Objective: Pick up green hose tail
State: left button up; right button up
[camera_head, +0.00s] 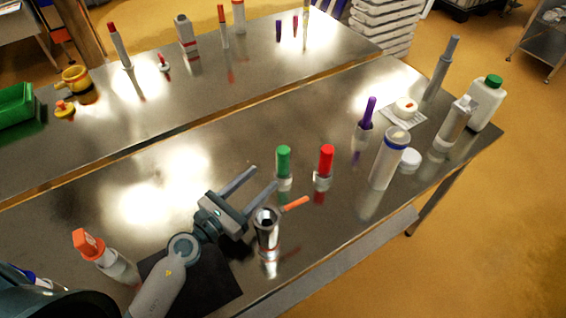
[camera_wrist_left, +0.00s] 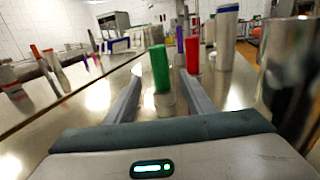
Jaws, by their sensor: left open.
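The green hose tail (camera_head: 283,161) stands upright on the steel table, its lower end in a small pale holder. In the left wrist view the green hose tail (camera_wrist_left: 160,68) shows upright, ahead of and between the two fingers. My left gripper (camera_head: 264,178) is open and empty, low over the table, with its fingers pointing toward the green hose tail and short of it. The left gripper's fingers also show in the left wrist view (camera_wrist_left: 160,95). My right gripper is not in view.
A red hose tail (camera_head: 326,160) stands just right of the green one. A metal cup (camera_head: 266,228) with an orange-tipped item stands close beside my left gripper. A purple piece (camera_head: 367,112) and a white cylinder (camera_head: 389,160) stand further right. An orange-capped bottle (camera_head: 103,254) is at left.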

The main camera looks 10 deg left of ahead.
aim_at(279, 164)
pick_arm(q)
jog(key=p+x, duration=0.1)
jog(key=x, duration=0.6)
jog(key=shift+w, duration=0.15)
jog(key=shift+w+d, duration=0.25)
jog(key=shift+w, duration=0.2)
jog(key=shift+x, duration=2.95)
grip_shut()
jog(key=shift+r, duration=0.1)
